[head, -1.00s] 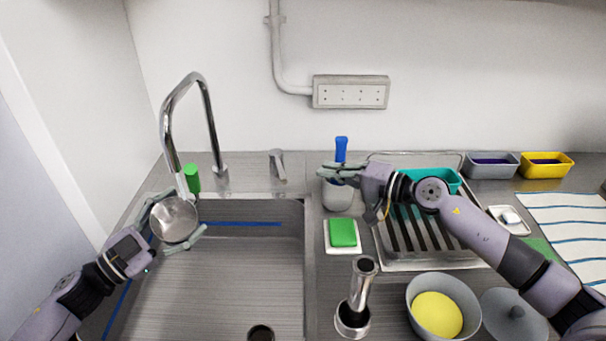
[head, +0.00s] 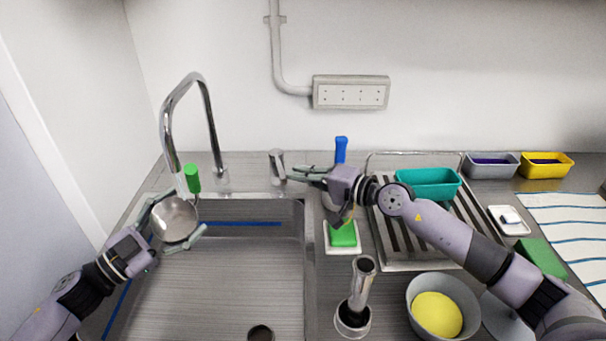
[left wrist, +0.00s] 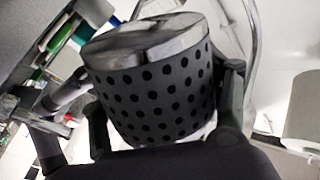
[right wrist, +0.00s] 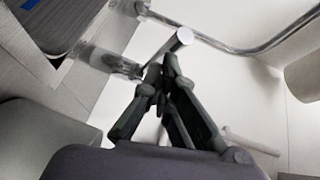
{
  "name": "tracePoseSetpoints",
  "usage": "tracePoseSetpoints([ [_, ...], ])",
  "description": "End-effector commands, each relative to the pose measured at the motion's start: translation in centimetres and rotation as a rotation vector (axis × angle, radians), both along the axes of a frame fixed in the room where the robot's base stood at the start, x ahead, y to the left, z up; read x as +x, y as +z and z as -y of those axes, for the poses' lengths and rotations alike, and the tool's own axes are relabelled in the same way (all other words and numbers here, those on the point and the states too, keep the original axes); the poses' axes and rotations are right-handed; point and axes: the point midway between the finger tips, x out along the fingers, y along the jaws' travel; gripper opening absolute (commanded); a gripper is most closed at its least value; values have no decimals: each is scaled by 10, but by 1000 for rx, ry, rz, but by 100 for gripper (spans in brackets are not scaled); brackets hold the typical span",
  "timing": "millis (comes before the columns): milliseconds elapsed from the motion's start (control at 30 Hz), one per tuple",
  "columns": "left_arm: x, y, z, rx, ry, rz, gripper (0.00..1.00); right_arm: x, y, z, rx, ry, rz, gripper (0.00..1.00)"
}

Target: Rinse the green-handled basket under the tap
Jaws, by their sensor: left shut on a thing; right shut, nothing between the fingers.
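The basket (head: 174,220) is a round metal cup with a perforated wall and a green handle (head: 192,178). It is over the left part of the sink, just below the tap spout (head: 172,165). My left gripper (head: 176,232) is shut around its sides; the left wrist view shows the dotted wall (left wrist: 160,95) between the fingers. I see no clear water stream. The tap's short metal lever (head: 277,166) stands at the sink's back edge. My right gripper (head: 292,178) is shut and empty, its tips close beside the lever, which also shows in the right wrist view (right wrist: 170,48). Contact is unclear.
The sink (head: 230,270) is otherwise empty. A green sponge (head: 343,235), a blue-handled brush (head: 341,150), a metal tool (head: 360,290) and a grey bowl (head: 412,300) stand right of it. A rack with a teal tray (head: 430,178) is under my right arm.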

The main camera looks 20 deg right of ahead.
Motion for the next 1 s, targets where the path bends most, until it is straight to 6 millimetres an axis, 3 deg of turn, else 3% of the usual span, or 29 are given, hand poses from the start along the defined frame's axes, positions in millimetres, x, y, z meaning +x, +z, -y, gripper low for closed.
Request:
tracePoseSetpoints([
  [200,0,1,0,-1,0,0,39,-1,1,-22,0,3,2,0],
  [400,0,1,0,-1,0,0,39,0,1,-28,0,1,2,0],
  [767,0,1,0,-1,0,0,39,-1,1,-25,1,0,1,0],
  [1000,0,0,0,-1,0,0,39,-9,4,-1,-2,-1,-1,0],
])
